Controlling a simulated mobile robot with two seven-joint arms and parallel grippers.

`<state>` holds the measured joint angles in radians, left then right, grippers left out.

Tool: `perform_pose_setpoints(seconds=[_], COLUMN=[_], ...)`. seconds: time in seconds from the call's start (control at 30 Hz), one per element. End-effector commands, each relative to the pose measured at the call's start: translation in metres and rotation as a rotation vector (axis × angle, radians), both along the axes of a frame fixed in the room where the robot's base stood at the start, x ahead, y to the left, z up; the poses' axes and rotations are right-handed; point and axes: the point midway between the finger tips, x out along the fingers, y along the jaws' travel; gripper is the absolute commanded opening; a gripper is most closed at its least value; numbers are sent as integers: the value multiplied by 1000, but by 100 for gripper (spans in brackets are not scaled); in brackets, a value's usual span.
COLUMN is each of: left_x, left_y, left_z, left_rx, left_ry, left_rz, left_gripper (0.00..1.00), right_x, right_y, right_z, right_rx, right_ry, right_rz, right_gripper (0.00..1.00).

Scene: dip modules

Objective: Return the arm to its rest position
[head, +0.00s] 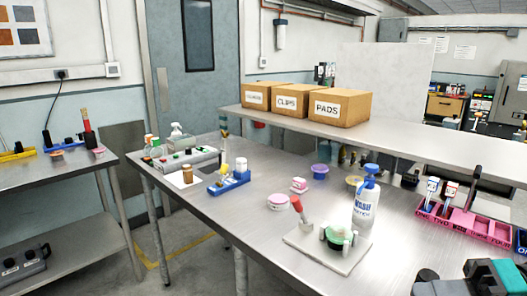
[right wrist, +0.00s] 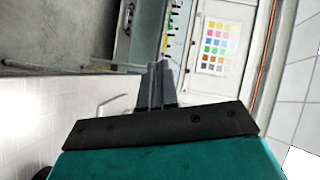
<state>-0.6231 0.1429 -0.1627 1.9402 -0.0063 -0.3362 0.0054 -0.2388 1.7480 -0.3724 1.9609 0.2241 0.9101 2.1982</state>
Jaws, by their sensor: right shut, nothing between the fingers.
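My right gripper (head: 438,284) shows at the bottom right corner of the head view, with its teal and black housing partly cut off by the frame edge. It is over the near right part of the steel table (head: 262,228), apart from the items on it. In the right wrist view the two dark fingers of my right gripper (right wrist: 158,82) are together, with nothing between them. My left gripper is in neither view.
A wash bottle (head: 367,203) and a white board (head: 318,250) with a red-handled tool and a green-and-white item stand left of my right gripper. Cardboard boxes (head: 338,108) sit on the raised shelf. The table's front left is clear.

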Motion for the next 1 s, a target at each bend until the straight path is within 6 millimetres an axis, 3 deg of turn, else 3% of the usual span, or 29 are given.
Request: perform_pose_setpoints(seconds=[0.47, 0.7, 1.0], left_x=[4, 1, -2], left_y=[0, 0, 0], left_z=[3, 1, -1], left_rx=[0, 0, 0], left_ry=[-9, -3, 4], left_rz=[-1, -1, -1], left_gripper=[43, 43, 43], right_x=[-3, -1, 2], right_y=[53, 84, 109], right_z=[-11, -5, 9], right_rx=[520, 831, 1104], right_ry=[0, 0, 0], right_rz=[-127, -202, -269], right_gripper=[0, 0, 0])
